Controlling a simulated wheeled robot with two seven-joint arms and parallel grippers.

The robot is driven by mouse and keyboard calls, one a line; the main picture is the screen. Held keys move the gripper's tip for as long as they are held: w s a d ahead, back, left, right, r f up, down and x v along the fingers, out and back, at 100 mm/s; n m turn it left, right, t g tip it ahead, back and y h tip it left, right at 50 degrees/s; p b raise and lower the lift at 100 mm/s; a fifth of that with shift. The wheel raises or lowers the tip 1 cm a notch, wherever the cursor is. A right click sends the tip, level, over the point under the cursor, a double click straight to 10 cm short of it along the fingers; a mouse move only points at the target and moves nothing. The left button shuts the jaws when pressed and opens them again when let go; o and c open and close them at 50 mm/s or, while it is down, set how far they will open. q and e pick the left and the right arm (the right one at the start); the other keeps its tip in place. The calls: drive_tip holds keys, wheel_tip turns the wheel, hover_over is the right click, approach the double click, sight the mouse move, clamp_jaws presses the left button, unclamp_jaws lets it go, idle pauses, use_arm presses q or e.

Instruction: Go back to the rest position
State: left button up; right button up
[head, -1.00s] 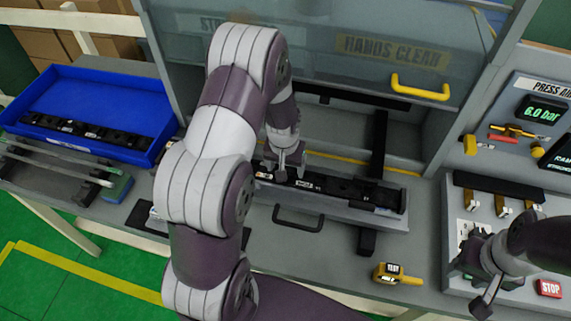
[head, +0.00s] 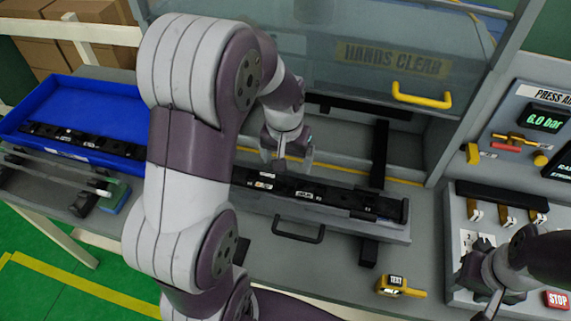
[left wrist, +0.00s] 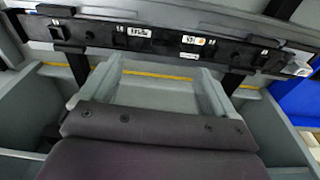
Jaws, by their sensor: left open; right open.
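My left gripper (head: 288,166) is open and empty in the head view, just above the far edge of a black trim strip (head: 330,195) with small white labels. The strip lies in a grey holder with a black handle (head: 299,229); my left arm hides the strip's left end. The strip also shows across the top of the left wrist view (left wrist: 165,40), apart from the wrist. My right gripper (head: 487,305) is open at the lower right, over the front of the grey panel, and seems to hold nothing.
A blue tray (head: 40,92) with dark strips stands at the left. A raised clear guard with a yellow handle (head: 421,97) is behind the holder. A yellow tester (head: 397,287) lies in front. The panel at the right carries a red stop button (head: 557,299).

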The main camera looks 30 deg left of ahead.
use_arm(q)
drive_tip(key=s+d+f+m+b, duration=0.1)
drive_tip(key=s+d+f+m, duration=0.1)
drive_tip(key=s+d, duration=0.4)
drive_tip(key=s, duration=0.4)
drive_tip(key=shift+s+d+f+b, duration=0.2)
drive_tip(key=shift+s+b, duration=0.1)
drive_tip(key=shift+b, duration=0.1)
